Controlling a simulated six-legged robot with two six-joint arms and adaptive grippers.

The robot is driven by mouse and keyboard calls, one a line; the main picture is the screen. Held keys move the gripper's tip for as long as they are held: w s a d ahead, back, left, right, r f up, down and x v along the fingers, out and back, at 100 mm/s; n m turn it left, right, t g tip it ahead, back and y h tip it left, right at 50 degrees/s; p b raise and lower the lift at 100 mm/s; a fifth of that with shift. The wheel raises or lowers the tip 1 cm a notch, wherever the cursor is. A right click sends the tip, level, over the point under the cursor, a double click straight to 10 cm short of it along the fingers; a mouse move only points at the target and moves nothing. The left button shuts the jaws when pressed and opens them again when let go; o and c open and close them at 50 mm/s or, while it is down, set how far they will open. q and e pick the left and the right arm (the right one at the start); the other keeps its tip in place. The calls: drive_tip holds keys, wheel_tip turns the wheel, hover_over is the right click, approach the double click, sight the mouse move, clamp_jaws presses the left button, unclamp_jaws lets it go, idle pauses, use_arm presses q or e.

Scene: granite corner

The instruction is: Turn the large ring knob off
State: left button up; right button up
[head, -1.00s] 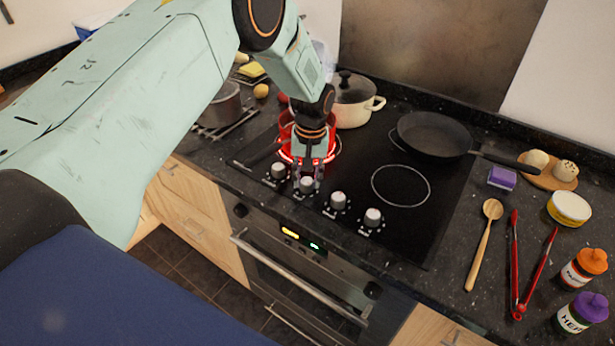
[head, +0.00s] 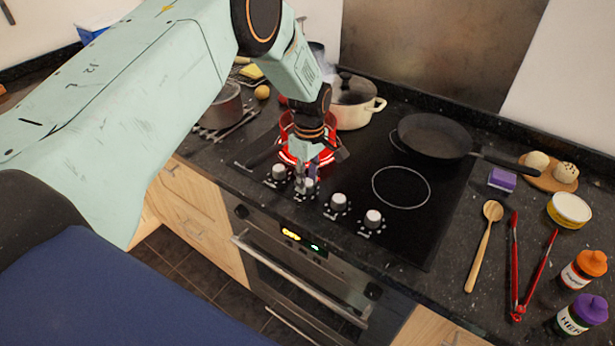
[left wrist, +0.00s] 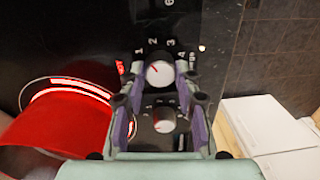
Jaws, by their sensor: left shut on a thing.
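The black hob (head: 425,220) has a front row of several silver control knobs. My left gripper (head: 305,187) reaches down to the second knob from the left (head: 312,188) and is shut on it. In the left wrist view its fingers (left wrist: 162,78) flank a pale knob (left wrist: 158,73) with a red mark pointing up and left, and printed numbers around it. Another knob (left wrist: 164,120) shows lower between the fingers. A ring (head: 293,160) glows red under a red pot (head: 287,127), partly hidden by my wrist. My right gripper is out of view.
A cream lidded pot (head: 354,112) stands close behind my gripper. A frying pan (head: 434,135) sits back right. The hob's front right ring (head: 401,187) is bare and dark.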

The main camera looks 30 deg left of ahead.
use_arm(q)
drive_tip(key=n, duration=0.5)
drive_tip(key=shift+w+a+r+n+p, duration=0.1)
drive_tip(key=shift+w+r+n+p, duration=0.1)
drive_tip(key=shift+r+n+p, duration=0.15)
drive_tip(key=n+p, duration=0.1)
drive_tip(key=n, duration=0.5)
drive_tip(key=shift+f+h, duration=0.1)
drive_tip(key=shift+h, duration=0.2)
drive_tip(key=shift+s, duration=0.1)
drive_tip(key=o, duration=1.1)
drive_tip(key=shift+s+f, duration=0.15)
drive_tip(key=shift+s, duration=0.05)
drive_tip(key=shift+o, duration=0.2)
